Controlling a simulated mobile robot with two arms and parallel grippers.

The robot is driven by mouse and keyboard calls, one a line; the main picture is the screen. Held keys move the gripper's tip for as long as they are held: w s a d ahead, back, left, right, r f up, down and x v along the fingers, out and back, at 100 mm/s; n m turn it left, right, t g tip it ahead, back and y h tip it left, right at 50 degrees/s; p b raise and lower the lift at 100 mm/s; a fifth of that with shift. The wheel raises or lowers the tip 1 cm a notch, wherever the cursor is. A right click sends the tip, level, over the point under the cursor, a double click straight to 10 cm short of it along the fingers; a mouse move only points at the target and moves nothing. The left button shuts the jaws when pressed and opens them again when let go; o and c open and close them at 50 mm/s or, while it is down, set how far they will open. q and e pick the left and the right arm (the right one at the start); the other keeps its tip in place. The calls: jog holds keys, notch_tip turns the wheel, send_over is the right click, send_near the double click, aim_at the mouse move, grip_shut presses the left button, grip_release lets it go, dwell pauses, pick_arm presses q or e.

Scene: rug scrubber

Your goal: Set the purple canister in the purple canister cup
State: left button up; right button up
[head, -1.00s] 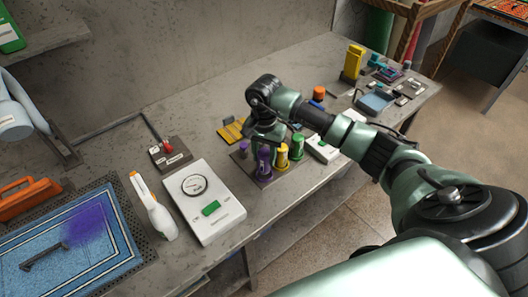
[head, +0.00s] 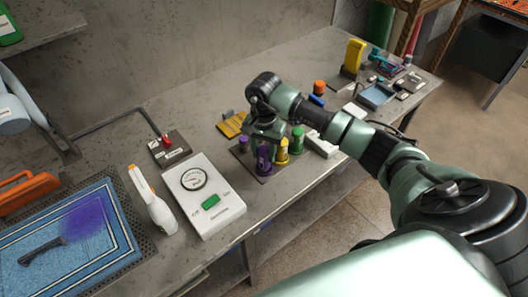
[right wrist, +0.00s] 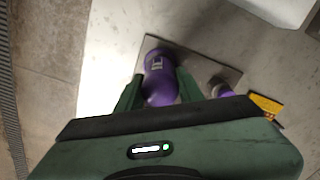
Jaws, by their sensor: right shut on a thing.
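My right gripper (head: 264,143) is shut on the purple canister (head: 263,158). In the right wrist view the canister (right wrist: 160,72) stands between the two green fingers, with a pale label on its side. The canister is at the dark base plate (head: 265,174); I cannot tell whether its bottom touches a cup there. A second, smaller purple piece (head: 243,144) is just left of it on the plate, and it also shows in the right wrist view (right wrist: 221,89). I cannot tell for sure whether this piece is the purple cup. My left gripper is not in view.
A yellow canister (head: 282,156) and a green canister (head: 297,142) stand close on the right. A white gauge box (head: 220,217) and a spray bottle (head: 155,206) are to the left. A yellow tray (head: 231,124) lies behind. The blue rug (head: 100,250) is far left.

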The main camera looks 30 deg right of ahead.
jog(key=shift+f+b, duration=0.45)
jog(key=shift+f, duration=0.05)
jog(key=o, duration=1.3)
jog(key=shift+o, duration=0.2)
notch_tip(320, 180, up, 7)
jog(key=shift+f+b, duration=0.2)
jog(key=shift+b, duration=0.95)
jog(key=shift+r, duration=0.65)
jog(key=shift+f+b, duration=0.1)
jog(key=shift+b, duration=0.25)
